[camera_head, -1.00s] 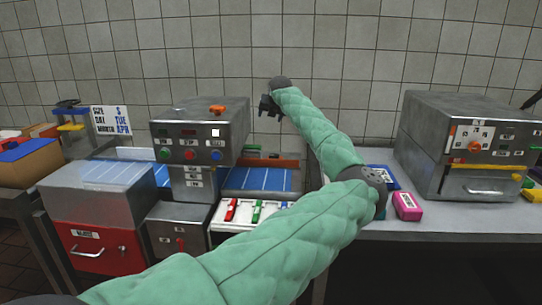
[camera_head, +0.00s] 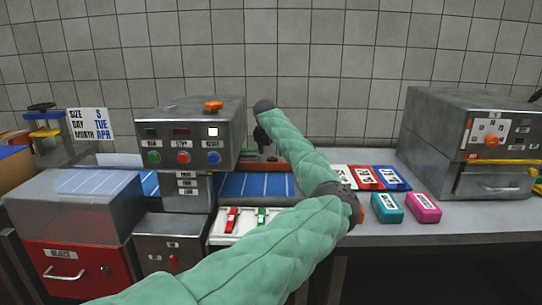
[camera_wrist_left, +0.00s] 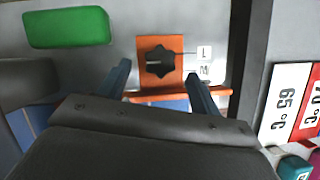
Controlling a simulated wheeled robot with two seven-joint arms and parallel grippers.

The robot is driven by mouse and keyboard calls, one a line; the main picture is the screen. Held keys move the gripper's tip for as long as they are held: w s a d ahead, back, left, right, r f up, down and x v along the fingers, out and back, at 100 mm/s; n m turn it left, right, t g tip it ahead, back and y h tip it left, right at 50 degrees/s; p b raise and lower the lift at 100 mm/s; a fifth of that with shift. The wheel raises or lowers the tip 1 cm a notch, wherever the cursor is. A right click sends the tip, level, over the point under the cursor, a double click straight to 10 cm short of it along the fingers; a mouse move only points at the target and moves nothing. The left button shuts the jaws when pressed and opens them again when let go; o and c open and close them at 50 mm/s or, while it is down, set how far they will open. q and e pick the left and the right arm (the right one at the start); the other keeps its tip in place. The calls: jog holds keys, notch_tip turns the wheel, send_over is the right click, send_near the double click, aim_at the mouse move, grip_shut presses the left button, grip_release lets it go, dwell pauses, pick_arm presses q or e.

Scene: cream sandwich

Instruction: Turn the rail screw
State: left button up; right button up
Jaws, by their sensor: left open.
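In the left wrist view a black star-shaped knob (camera_wrist_left: 159,61), which looks like the rail screw, sits on an orange plate (camera_wrist_left: 175,44). My left gripper (camera_wrist_left: 160,76) is open, its two dark blue fingers on either side of the knob's lower part in that view. I cannot tell whether they touch it. In the head view my left gripper (camera_head: 262,138) points down behind the blue conveyor, beside the machine, small and partly hidden by my arm. The screw itself is hidden there. My right gripper is not in view.
A grey machine (camera_head: 190,120) with buttons and an orange top knob stands left of my arm. The blue conveyor (camera_head: 257,186) runs past it. Coloured cards, a teal block (camera_head: 386,208) and a pink block (camera_head: 423,207) lie right of my arm. A green block (camera_wrist_left: 68,27) is near the screw.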

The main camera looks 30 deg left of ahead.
aim_at(272, 158)
pick_arm(q)
jog(key=shift+x, duration=1.55)
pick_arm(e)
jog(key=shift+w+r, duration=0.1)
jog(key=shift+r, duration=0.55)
pick_arm(q)
jog(key=c, duration=1)
jog(key=shift+o, duration=0.2)
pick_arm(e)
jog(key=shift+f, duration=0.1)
